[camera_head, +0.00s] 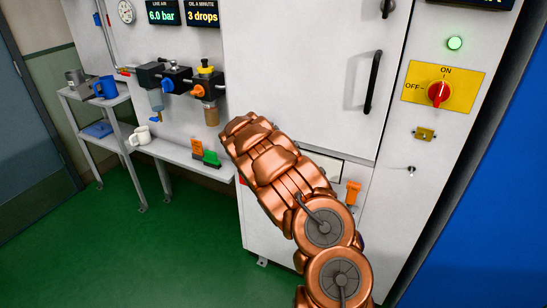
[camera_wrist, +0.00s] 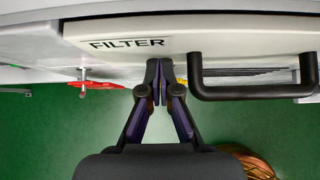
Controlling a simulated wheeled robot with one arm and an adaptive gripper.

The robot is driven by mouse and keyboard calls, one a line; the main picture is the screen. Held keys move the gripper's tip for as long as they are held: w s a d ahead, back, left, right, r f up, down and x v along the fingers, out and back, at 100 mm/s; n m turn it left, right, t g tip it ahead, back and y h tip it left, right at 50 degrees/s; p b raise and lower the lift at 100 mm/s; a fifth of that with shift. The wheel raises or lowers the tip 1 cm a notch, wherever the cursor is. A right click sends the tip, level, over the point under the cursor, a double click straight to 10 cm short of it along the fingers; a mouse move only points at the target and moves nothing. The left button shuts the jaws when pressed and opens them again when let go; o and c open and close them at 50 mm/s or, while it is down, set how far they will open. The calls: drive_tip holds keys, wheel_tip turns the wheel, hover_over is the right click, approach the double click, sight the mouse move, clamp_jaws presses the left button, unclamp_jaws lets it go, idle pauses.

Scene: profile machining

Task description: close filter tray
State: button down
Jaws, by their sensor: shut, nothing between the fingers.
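The filter tray (camera_wrist: 230,40) is a white drawer front labelled FILTER in the wrist view, with a black bar handle (camera_wrist: 250,93) on its right part. Dark slots show behind the handle. My gripper (camera_wrist: 160,82) is shut and empty, its fingertips at the tray's lower edge just left of the handle. I cannot tell whether they touch it. In the head view my copper arm hides the gripper and most of the tray; a pale part of it (camera_head: 327,166) shows right of the arm. How far it stands out is unclear.
The white cabinet (camera_head: 290,60) has a black door handle (camera_head: 372,82) above and a red rotary switch (camera_head: 438,93) at right. An orange tool-like item (camera_head: 352,192) is beside my arm. Green floor is clear.

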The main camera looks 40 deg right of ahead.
drive_tip(key=shift+a, duration=0.1)
drive_tip(key=s+a+f+b+v, duration=0.1)
drive_tip(key=f+v, duration=0.1)
drive_tip(key=v, duration=1)
drive_tip(key=shift+a+r, duration=0.3)
drive_tip(key=shift+a, duration=0.3)
drive_tip(key=shift+s, duration=0.15)
